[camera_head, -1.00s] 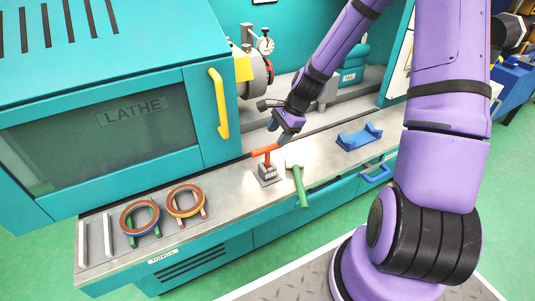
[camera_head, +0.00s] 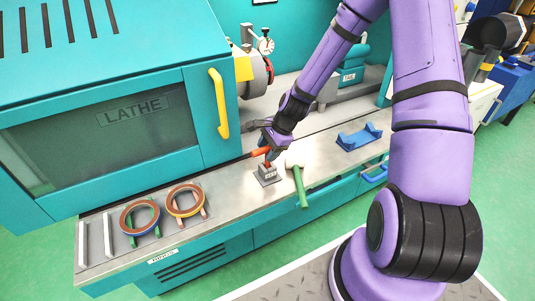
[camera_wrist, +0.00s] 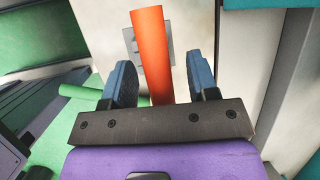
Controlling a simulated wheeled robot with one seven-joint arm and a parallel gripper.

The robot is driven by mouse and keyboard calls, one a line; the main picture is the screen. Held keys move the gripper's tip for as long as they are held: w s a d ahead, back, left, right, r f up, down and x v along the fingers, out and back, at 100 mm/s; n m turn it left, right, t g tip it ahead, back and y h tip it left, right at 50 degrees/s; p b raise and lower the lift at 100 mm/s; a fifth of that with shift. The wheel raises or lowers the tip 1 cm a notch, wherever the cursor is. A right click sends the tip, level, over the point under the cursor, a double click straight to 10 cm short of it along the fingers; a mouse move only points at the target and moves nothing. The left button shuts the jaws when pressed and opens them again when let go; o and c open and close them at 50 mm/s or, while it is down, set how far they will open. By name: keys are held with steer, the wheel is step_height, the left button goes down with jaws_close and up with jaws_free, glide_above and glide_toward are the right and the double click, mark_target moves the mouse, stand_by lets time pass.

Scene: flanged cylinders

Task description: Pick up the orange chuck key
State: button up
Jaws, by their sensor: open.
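The orange chuck key (camera_head: 261,152) stands upright in a small grey holder (camera_head: 268,178) on the metal bench, with its orange crossbar on top. My gripper (camera_head: 268,146) is at the crossbar, coming from above and from the right, and hides part of it. In the wrist view the orange bar (camera_wrist: 152,55) runs lengthwise between the two blue finger pads of my gripper (camera_wrist: 160,80). The fingers are apart, with a gap on each side of the bar. The bar's near end is hidden behind the dark gripper body.
A green-handled mallet (camera_head: 299,178) lies just right of the holder. A blue cradle (camera_head: 358,138) sits farther right. Two ring sets (camera_head: 140,218) lie at the bench's left. The teal lathe (camera_head: 130,115) with its yellow door handle (camera_head: 219,104) stands behind and left.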

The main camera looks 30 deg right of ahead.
jaws_close()
steer(key=shift+r, duration=0.1)
